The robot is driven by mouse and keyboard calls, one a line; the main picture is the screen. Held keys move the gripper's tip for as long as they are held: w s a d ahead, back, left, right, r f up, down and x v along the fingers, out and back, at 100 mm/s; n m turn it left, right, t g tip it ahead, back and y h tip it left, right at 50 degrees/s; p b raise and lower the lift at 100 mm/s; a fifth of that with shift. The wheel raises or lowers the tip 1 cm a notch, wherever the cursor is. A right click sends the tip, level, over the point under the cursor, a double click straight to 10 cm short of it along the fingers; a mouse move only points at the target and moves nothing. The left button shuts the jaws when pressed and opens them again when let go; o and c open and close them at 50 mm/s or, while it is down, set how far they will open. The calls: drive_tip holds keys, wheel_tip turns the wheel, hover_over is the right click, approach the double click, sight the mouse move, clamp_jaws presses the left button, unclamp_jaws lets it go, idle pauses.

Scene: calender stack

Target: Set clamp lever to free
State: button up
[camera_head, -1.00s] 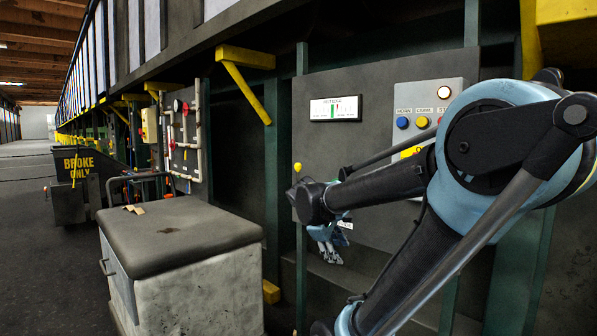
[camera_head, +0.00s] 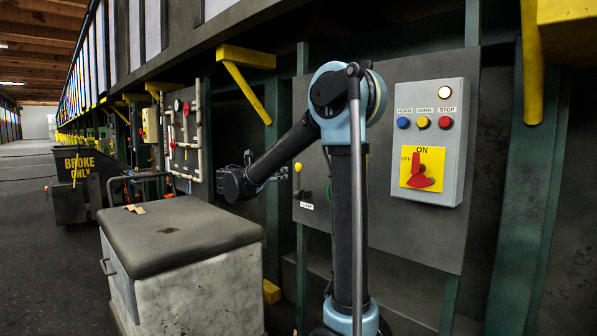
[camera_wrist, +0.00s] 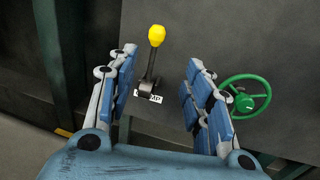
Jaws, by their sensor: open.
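The clamp lever has a yellow knob (camera_wrist: 156,35) on a dark stem rising from a pivot on the dark panel. A white label (camera_wrist: 150,98), partly hidden by the stem, sits at its base. In the head view the yellow knob (camera_head: 298,167) shows near the panel's left edge, above the CLAMP label (camera_head: 307,206). My gripper (camera_wrist: 161,58) is open and empty, its blue-padded fingers to the left and right of the lever in the wrist view. No contact with the lever is visible. In the head view my gripper (camera_head: 284,172) is left of the knob.
A green handwheel (camera_wrist: 245,97) is right of the lever, close to my right finger in the wrist view. A grey box with a red rotary switch (camera_head: 421,177) and several buttons is further right. A padded-top cabinet (camera_head: 185,235) stands at front left.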

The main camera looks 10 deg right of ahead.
sight(296, 167)
drive_tip(key=x, duration=1.7)
drive_tip(key=shift+w+a+r, duration=0.2)
drive_tip(key=shift+w+r, duration=0.1)
drive_tip(key=shift+w, duration=0.1)
drive_tip(key=shift+c, duration=0.5)
clamp_jaws()
